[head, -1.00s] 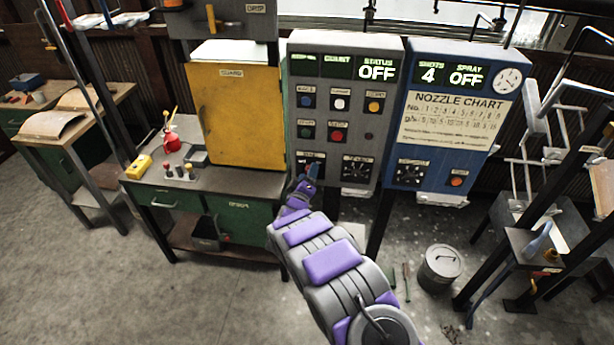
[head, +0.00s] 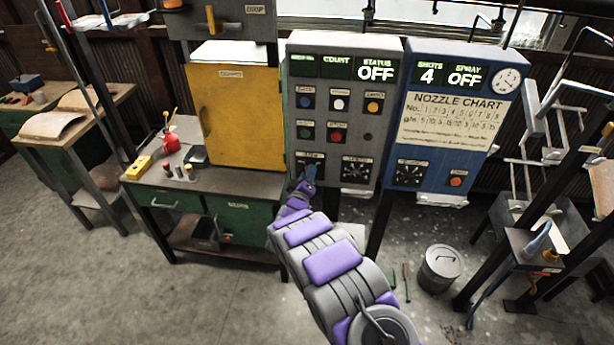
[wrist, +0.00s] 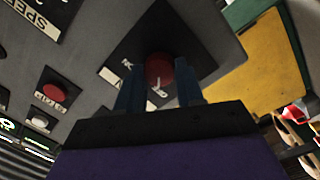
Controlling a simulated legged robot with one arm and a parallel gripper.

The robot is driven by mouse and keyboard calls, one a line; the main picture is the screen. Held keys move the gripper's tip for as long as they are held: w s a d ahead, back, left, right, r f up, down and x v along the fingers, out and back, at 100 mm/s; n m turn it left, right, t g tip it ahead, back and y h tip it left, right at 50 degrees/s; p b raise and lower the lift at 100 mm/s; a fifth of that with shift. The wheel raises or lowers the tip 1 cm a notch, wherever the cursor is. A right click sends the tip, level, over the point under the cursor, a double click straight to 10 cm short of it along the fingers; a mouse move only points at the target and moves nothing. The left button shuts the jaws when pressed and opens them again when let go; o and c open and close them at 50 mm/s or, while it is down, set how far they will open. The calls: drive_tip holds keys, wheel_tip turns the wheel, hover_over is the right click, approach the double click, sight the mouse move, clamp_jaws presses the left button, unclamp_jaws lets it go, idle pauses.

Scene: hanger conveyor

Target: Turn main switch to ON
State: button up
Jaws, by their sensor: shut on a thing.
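The grey control panel (head: 372,110) shows STATUS OFF on its display. The main switch is a red round knob (wrist: 160,68) on a dark plate, seen in the wrist view; in the head view its plate (head: 312,158) is at the panel's lower left, partly covered by my gripper. My gripper (head: 309,174) reaches up to this plate. In the wrist view its two blue fingers (wrist: 160,85) are shut on the knob, one on each side. The plate's lettering is partly hidden by the fingers, so the switch position is unclear.
A blue nozzle panel (head: 450,120) stands to the right, with SPRAY OFF. A yellow guard cabinet (head: 240,115) and a green workbench (head: 240,215) stand close on the left. Other buttons (head: 338,104) sit above the switch. A metal bin (head: 440,268) stands on the floor.

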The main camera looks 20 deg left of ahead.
drive_tip(key=shift+s+f, duration=0.1)
drive_tip(key=shift+d+m+g+y, duration=0.1)
drive_tip(key=shift+m+g+y, duration=0.25)
drive_tip(key=shift+m, duration=3.85)
drive_tip(key=shift+d+m+g+y, duration=0.1)
drive_tip(key=shift+m+g+y, duration=0.25)
drive_tip(key=shift+m, duration=3.85)
drive_tip(key=o, duration=0.7)
drive_tip(key=shift+c, duration=0.2)
drive_tip(key=o, duration=0.4)
drive_tip(key=shift+a, duration=0.15)
drive_tip(key=shift+c, duration=0.2)
drive_tip(key=shift+r, duration=0.2)
